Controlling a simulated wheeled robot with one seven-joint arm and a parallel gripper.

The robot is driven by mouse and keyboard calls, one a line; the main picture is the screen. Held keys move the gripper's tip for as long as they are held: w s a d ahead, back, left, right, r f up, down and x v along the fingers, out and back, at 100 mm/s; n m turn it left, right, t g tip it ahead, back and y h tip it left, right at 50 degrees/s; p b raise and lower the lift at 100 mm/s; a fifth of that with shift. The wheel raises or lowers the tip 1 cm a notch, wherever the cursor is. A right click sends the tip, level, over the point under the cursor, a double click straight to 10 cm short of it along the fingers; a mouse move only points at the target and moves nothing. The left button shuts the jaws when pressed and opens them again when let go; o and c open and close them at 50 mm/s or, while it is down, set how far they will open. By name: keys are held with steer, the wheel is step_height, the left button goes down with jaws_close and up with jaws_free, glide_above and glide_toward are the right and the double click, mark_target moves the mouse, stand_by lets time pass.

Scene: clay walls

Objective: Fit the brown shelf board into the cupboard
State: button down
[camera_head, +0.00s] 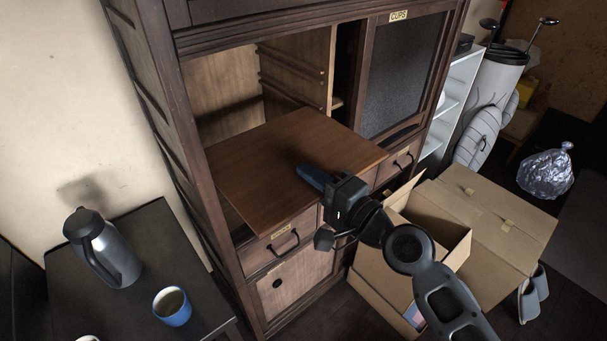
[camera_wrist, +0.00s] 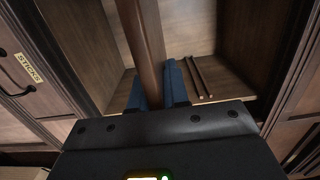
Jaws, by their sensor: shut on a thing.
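The brown shelf board (camera_head: 270,155) is a flat, wide panel in front of the cupboard (camera_head: 160,90). Its far part reaches into the open left compartment (camera_head: 220,80), and its near part juts out over the drawers. My gripper (camera_head: 320,182) is shut on the board's near edge; the blue fingers lie along it. In the wrist view the board (camera_wrist: 142,50) shows edge-on between the fingers (camera_wrist: 158,85). Thin rails (camera_head: 290,83) run along the compartment's right inner wall; two rails also show in the wrist view (camera_wrist: 201,78). Whether the board touches any rail cannot be told.
A side table (camera_head: 140,235) with a steel jug (camera_head: 105,250) and a blue mug (camera_head: 172,306) stands at left. An open cardboard box (camera_head: 490,215) lies beneath my arm at right. A speckled dark panel labelled CUPS (camera_head: 402,75) covers the cupboard's right side.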

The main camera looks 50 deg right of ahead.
steer(key=s+a+b, duration=0.3)
steer(key=s+b, duration=0.2)
steer(key=s, duration=0.9)
steer(key=shift+s+r+b, duration=0.15)
steer(key=shift+s+b, duration=0.1)
steer(key=shift+b, duration=0.1)
stand_by(0.5)
steer(key=shift+w+d, duration=0.1)
